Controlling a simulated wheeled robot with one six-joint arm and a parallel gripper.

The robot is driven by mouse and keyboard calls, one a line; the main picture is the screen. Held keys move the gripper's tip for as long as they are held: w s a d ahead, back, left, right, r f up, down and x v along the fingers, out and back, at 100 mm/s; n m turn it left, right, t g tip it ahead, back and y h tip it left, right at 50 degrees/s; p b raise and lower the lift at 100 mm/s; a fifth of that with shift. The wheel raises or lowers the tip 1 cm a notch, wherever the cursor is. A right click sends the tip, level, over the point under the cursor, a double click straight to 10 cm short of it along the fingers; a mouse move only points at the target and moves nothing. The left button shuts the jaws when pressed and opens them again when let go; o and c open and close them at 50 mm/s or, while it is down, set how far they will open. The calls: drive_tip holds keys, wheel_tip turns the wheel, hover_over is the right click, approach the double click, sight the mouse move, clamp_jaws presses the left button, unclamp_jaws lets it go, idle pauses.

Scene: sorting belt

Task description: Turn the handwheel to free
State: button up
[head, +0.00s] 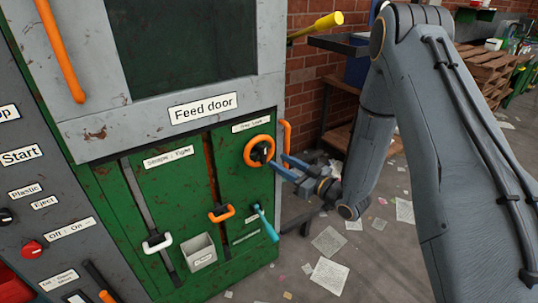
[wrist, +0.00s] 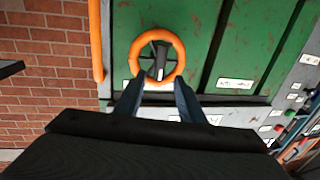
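The handwheel (head: 248,152) is an orange ring with a dark hub, mounted on the green panel just below a small label that seems to read "Tray Lock". In the wrist view the handwheel (wrist: 136,50) shows whole, with dark centre parts and a small pale mark on the hub. My gripper (head: 284,166) is just in front of and to the right of the wheel in the head view. In the wrist view my gripper (wrist: 158,88) has its two blue fingers apart, pointing at the wheel's near rim, with nothing between them. Whether the fingertips touch the rim cannot be told.
An orange upright handle (head: 286,138) stands close beside the wheel. Below are an orange slot handle (head: 222,213), a teal lever (head: 265,224) and a white-handled slider (head: 157,243). A yellow-ended bar (head: 328,22) sticks out above. Paper-strewn floor (head: 375,245) lies open to the right.

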sight(269, 155)
drive_tip(key=p+x, duration=0.1)
drive_tip(key=x, duration=0.5)
drive_tip(key=shift+w+a, duration=0.15)
drive_tip(key=shift+w, duration=0.05)
clamp_jaws()
